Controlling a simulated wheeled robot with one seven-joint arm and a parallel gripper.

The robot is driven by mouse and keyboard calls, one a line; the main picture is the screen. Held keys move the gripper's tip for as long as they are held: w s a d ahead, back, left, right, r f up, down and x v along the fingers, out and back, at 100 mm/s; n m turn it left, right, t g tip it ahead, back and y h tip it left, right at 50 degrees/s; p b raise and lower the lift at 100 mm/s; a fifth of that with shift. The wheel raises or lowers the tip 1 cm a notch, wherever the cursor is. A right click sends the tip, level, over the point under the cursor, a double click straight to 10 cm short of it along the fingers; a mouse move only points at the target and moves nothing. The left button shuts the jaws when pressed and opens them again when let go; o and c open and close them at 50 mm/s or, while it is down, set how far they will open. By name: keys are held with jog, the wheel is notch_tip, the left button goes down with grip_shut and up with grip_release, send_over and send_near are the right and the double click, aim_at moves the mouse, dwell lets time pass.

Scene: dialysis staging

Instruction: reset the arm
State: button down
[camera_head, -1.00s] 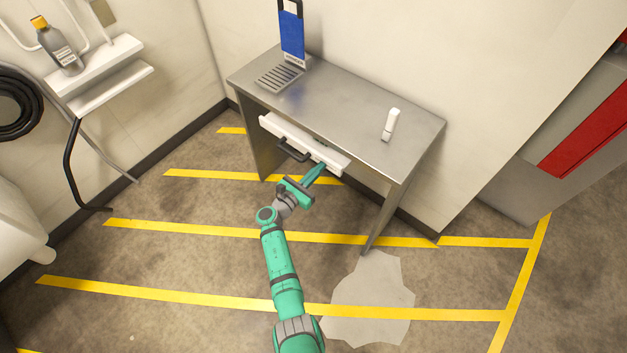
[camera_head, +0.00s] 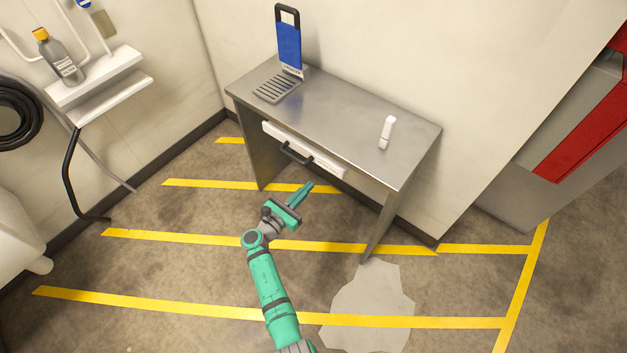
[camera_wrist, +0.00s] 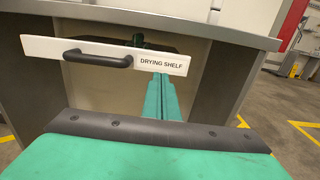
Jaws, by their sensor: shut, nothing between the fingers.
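My green gripper (camera_head: 306,190) is shut and empty. In the head view it is in front of and below the metal table (camera_head: 345,95), apart from the white drawer front (camera_head: 325,164). In the wrist view the closed fingers (camera_wrist: 162,98) point toward the drawer front (camera_wrist: 45,47). The drawer front bears a black handle (camera_wrist: 100,60) and a label reading "DRYING SHELF".
On the table stand a blue panel on a slotted base (camera_head: 289,50) and a small white device (camera_head: 386,132). A wall shelf (camera_head: 95,78) at left holds a grey bottle (camera_head: 58,58) with an orange cap. The striped floor (camera_head: 190,265) around my arm is clear.

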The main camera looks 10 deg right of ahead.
jog(key=shift+w+a+v, duration=0.25)
jog(key=shift+v, duration=2.6)
jog(key=s+d+f+m+g+y, duration=0.2)
jog(key=s+f+m+y, duration=0.25)
jog(key=s+f, duration=0.7)
jog(key=s+a+f+m+y, duration=0.2)
jog(key=s+m+y, duration=0.35)
jog(key=s, duration=0.95)
jog(key=s+a+r+m+t+y, duration=0.1)
jog(key=s+a+r+m+y, duration=0.15)
jog(key=s+r+m, duration=0.65)
jog(key=s+d+r+m+t, duration=0.1)
jog(key=s+r+m, duration=0.3)
jog(key=r, duration=0.6)
jog(key=s+d+r+m+t, duration=0.1)
jog(key=s+r+m, duration=0.3)
jog(key=r, duration=0.7)
jog(key=shift+r+t, duration=0.25)
jog(key=shift+t, duration=0.55)
jog(key=shift+d, duration=0.1)
